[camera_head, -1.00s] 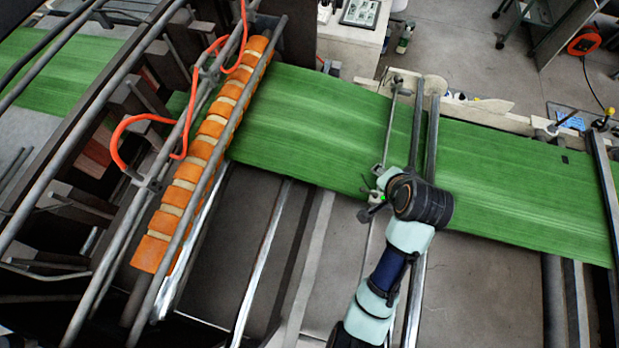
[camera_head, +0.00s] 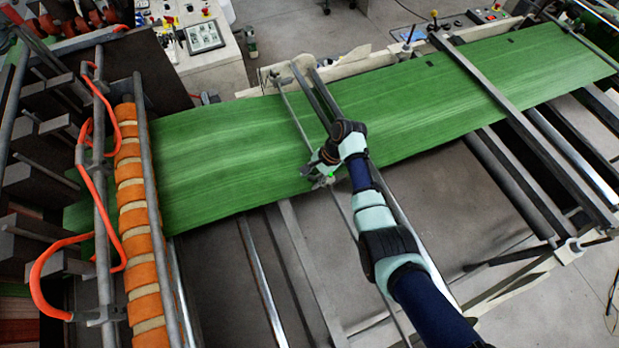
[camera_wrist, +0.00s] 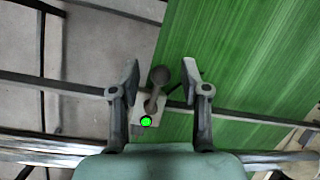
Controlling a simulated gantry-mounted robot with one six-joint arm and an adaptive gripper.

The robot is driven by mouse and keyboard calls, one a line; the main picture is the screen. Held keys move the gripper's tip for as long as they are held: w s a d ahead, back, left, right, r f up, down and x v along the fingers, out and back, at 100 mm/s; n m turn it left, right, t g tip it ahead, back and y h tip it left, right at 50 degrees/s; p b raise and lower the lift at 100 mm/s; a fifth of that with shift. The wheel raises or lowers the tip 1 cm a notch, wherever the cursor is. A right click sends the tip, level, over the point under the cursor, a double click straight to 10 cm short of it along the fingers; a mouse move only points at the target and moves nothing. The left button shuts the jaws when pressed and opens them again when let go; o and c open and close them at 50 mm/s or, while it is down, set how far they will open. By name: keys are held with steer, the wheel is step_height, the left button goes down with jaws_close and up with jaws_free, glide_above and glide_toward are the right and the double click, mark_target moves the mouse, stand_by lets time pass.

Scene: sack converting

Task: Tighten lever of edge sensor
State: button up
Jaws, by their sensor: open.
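The edge sensor (camera_wrist: 140,104) shows in the wrist view as a small pale block with a lit green spot, beside the edge of the green web (camera_wrist: 240,60). Its lever (camera_wrist: 157,88), grey with a round knob, stands up from the block. My gripper (camera_wrist: 160,78) is open, with one finger on each side of the lever knob; I see no clear contact. In the head view the sensor (camera_head: 322,181) sits on a thin rail at the near edge of the web, and my arm's end partly hides it. The lever cannot be made out there.
Thin metal rails (camera_head: 300,125) cross the web near the sensor. A roller with orange and pale bands (camera_head: 133,220) and orange hoses (camera_head: 88,180) stand at the left. A dark crossbar (camera_head: 500,105) spans the web at the right. A control panel (camera_head: 204,37) is at the back.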

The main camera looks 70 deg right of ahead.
steer(key=shift+w+a+f, duration=0.15)
steer(key=shift+f, duration=0.25)
jaws_close()
